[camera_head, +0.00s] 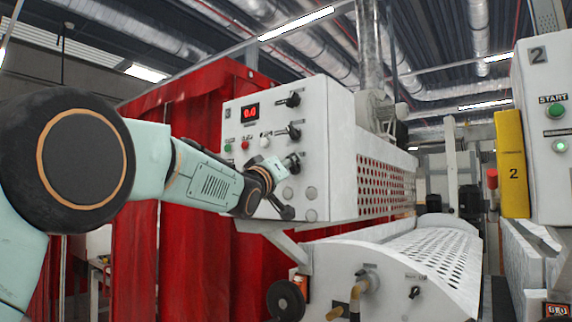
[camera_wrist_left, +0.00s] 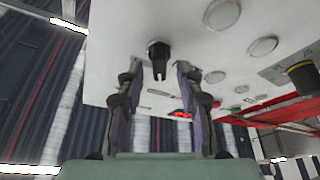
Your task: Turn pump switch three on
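A white control panel (camera_head: 262,115) carries a column of black rotary switches. The top switch (camera_head: 293,100) and middle switch (camera_head: 294,132) are clear in the head view. The lowest switch (camera_head: 292,162), apparently pump switch three, is just beside my left gripper (camera_head: 270,178). In the left wrist view, which looks turned over, one black switch (camera_wrist_left: 158,60) lies between and slightly beyond the fingertips. My left gripper (camera_wrist_left: 158,82) is open, with a finger on each side and a gap to the switch. Contact is not visible. My right gripper is out of view.
The panel also has a red display (camera_head: 250,113), small coloured buttons and round silver caps (camera_head: 311,193). A perforated roller cover (camera_head: 430,255) lies below right. A red curtain (camera_head: 180,260) hangs behind my arm. A second cabinet (camera_head: 545,150) stands at right.

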